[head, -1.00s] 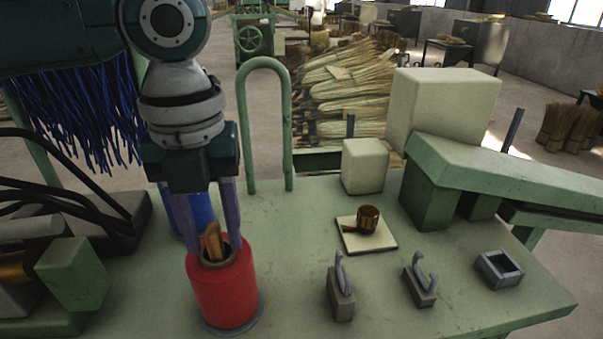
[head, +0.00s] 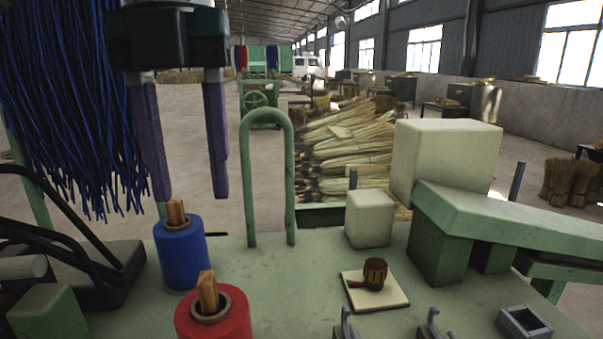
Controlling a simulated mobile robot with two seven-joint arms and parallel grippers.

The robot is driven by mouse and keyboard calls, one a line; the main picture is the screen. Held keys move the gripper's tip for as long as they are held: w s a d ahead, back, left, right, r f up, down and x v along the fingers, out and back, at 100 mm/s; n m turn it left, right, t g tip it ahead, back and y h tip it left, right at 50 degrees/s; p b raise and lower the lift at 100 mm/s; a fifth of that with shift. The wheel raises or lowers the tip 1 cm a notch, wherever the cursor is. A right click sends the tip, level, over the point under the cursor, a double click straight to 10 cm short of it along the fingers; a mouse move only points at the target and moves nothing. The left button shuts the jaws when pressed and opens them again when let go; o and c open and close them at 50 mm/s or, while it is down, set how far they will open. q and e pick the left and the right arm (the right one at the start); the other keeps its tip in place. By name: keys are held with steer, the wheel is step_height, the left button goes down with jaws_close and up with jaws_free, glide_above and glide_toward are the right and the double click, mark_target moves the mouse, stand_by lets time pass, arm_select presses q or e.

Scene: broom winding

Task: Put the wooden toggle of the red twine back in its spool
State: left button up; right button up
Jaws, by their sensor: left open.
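The red twine spool (head: 228,324) stands upright at the front left of the green table, its lower part cut off by the picture's edge. A wooden toggle (head: 208,290) stands upright in its top opening. My left gripper (head: 191,196) is open and empty, with its two purple fingers pointing down, raised well clear of the red spool. In the picture its fingers lie above the blue spool (head: 181,262) and its wooden toggle (head: 176,213), just behind the red one. My right gripper is out of view.
A green hoop (head: 249,190) rises from the table behind the spools. A cream tile (head: 390,299) bears a small brown piece (head: 375,271). Grey hooks (head: 431,326) and a grey square holder (head: 524,325) are at the front right. Blue strands (head: 65,110) hang at left.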

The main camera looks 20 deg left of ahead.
arm_select(q)
steer(key=s+d+f+n+t+h, duration=0.1)
steer(key=s+d+f+n+h, duration=0.15)
steer(key=d+f+n, duration=0.4)
steer(key=s+d+f+n+t+h, duration=0.1)
steer(key=s+d+f+n, duration=0.4)
steer(key=f, duration=0.3)
steer(key=s+a+f+n+y, duration=0.1)
steer(key=s+a+n, duration=0.3)
steer(key=n, duration=0.4)
steer(key=s+a+f+n+t+y, duration=0.1)
steer(key=s+a+f+n, duration=0.3)
steer(key=n, duration=0.4)
steer(key=shift+s+a+t+y, duration=0.2)
steer(key=shift+s+t+y, duration=0.1)
steer(key=shift+y, duration=0.35)
